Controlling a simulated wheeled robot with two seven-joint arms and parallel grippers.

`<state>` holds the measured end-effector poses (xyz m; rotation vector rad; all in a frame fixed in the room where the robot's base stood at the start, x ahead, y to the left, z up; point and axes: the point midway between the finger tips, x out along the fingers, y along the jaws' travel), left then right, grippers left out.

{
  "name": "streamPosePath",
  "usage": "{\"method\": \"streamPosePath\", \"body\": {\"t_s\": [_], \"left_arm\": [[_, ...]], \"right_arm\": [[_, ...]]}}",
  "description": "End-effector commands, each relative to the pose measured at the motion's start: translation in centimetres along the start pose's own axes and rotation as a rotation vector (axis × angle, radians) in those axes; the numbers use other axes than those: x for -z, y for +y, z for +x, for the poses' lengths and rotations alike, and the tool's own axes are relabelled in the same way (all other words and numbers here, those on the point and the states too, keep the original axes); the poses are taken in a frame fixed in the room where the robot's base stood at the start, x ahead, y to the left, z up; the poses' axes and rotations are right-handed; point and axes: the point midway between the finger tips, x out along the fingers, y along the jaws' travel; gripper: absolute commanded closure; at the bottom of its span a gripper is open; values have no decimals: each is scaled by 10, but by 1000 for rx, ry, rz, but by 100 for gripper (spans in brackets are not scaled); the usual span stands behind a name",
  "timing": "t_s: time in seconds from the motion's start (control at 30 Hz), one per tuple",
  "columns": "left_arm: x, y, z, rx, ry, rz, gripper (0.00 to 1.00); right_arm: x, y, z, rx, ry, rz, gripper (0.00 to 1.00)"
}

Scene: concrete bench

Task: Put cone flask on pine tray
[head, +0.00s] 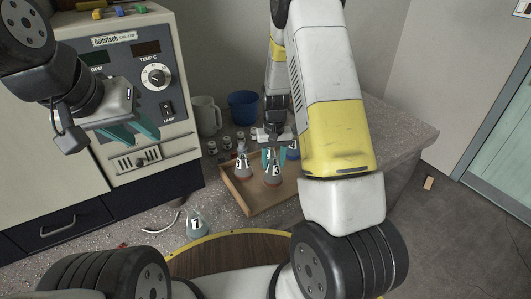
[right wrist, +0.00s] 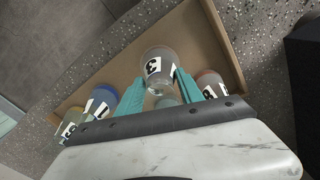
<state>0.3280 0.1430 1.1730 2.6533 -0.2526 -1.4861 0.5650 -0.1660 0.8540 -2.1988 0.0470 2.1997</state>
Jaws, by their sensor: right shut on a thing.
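The pine tray (head: 262,204) lies on the bench and shows as a brown board with a raised rim in the right wrist view (right wrist: 205,50). My right gripper (head: 272,157) is shut on a clear conical flask with a black-and-white number label (head: 273,172); in the right wrist view the flask (right wrist: 158,68) sits between the teal fingers. The flask is upright over the tray; I cannot tell whether its base touches. Another labelled flask (head: 242,166) stands on the tray to its left. My left gripper (head: 132,130) is open and empty before the instrument.
In the right wrist view, a blue-marked flask (right wrist: 101,101), a yellowish flask (right wrist: 73,123) and a red-marked flask (right wrist: 210,84) flank the fingers. A labelled flask (head: 197,224) stands outside the tray. A blue cup (head: 242,107) and white mug (head: 206,115) stand behind.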

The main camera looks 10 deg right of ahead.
Motion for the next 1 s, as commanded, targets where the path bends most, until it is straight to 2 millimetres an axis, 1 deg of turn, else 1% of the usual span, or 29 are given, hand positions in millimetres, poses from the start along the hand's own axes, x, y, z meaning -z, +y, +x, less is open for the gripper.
{"method": "streamPosePath", "body": {"t_s": [0.13,0.23,0.57,0.6,0.67,0.7,1.0], "left_arm": [[0,0,0,0,0,0,64],[0,0,0,0,0,0,64],[0,0,0,0,0,0,64],[0,0,0,0,0,0,64],[0,0,0,0,0,0,64],[0,0,0,0,0,0,64],[0,0,0,0,0,0,64]], "right_arm": [[0,1,23,-1,-4,-1,100],[1,1,34,-1,-1,-1,100],[1,1,37,0,1,0,100],[1,1,38,0,0,0,54],[1,1,38,0,1,0,42],[1,1,38,0,0,0,35],[1,1,37,0,1,0,34]]}}
